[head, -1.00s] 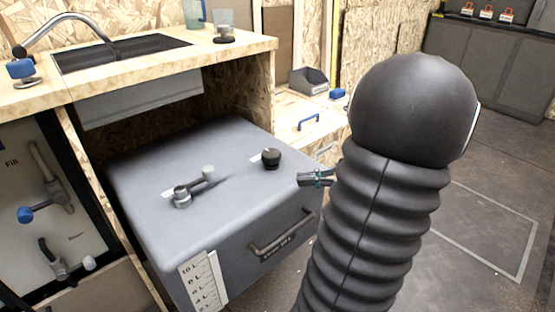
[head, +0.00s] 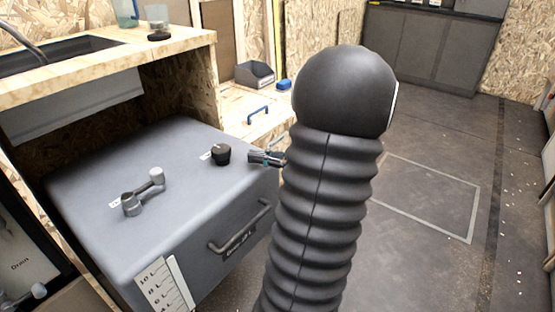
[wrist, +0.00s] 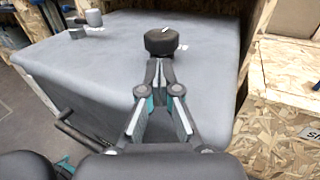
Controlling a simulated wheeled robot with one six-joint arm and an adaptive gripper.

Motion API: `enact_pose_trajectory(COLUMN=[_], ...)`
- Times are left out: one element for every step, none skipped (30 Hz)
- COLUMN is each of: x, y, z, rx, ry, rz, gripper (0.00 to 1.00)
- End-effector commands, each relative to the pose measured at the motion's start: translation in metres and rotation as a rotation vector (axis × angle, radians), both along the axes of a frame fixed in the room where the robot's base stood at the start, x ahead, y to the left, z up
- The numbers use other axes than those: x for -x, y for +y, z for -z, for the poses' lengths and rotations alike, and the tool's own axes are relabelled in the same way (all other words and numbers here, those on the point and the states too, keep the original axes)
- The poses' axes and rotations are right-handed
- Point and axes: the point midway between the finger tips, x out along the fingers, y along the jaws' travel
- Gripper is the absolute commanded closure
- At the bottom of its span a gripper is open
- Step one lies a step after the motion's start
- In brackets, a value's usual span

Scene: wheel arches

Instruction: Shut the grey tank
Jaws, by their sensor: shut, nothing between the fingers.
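The grey tank (head: 100,205) is a box pulled out from under the wooden counter, with a bar handle (head: 240,228) on its front and a level scale at its front left corner. On its top are a grey lever valve (head: 143,192) and a black knob (head: 221,155). My gripper (head: 254,157) is shut and empty, just right of the knob in the head view. In the wrist view, the tank (wrist: 85,62) fills the middle. My gripper's fingertips (wrist: 160,62) point at the black knob (wrist: 161,41); I cannot tell whether they touch it.
The wooden counter (head: 175,52) with a sink overhangs the tank's back. A lower wooden unit with a blue handle (head: 258,114) stands right of the tank. Grey cabinets (head: 430,45) stand at the back. The floor (head: 430,200) on the right is clear.

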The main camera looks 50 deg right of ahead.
Motion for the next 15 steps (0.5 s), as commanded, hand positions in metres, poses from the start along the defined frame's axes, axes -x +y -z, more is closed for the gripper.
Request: enact_pose_trajectory(x=[-0.008, -0.012, -0.017, -0.021, -0.024, -0.027, -0.03, -0.032, -0.034, -0.035, -0.036, -0.037, -0.038, -0.038, -0.038], y=[0.006, 0.008, 0.01, 0.012, 0.014, 0.015, 0.017, 0.018, 0.019, 0.019, 0.02, 0.02, 0.02, 0.02, 0.021], z=[0.0, 0.0, 0.0, 0.001, 0.001, 0.001, 0.0, 0.0, 0.0, 0.0, 0.0, 0.0, 0.0, 0.0, 0.0], rx=[0.0, 0.0, -0.001, 0.0, 0.0, -0.001, -0.001, -0.001, -0.001, 0.0, 0.0, 0.0, 0.0, 0.0, 0.0], ry=[0.001, 0.0, 0.0, 0.001, 0.001, 0.0, 0.0, 0.0, 0.0, 0.001, 0.001, 0.001, 0.001, 0.001, 0.001], rz=[-0.005, -0.005, -0.004, -0.004, -0.003, -0.002, -0.003, -0.003, -0.003, -0.002, -0.001, -0.001, 0.0, 0.0, 0.0], gripper=[1.0, 1.0, 1.0, 1.0, 1.0, 1.0, 1.0, 1.0, 1.0, 1.0, 1.0, 1.0, 1.0, 1.0, 1.0])
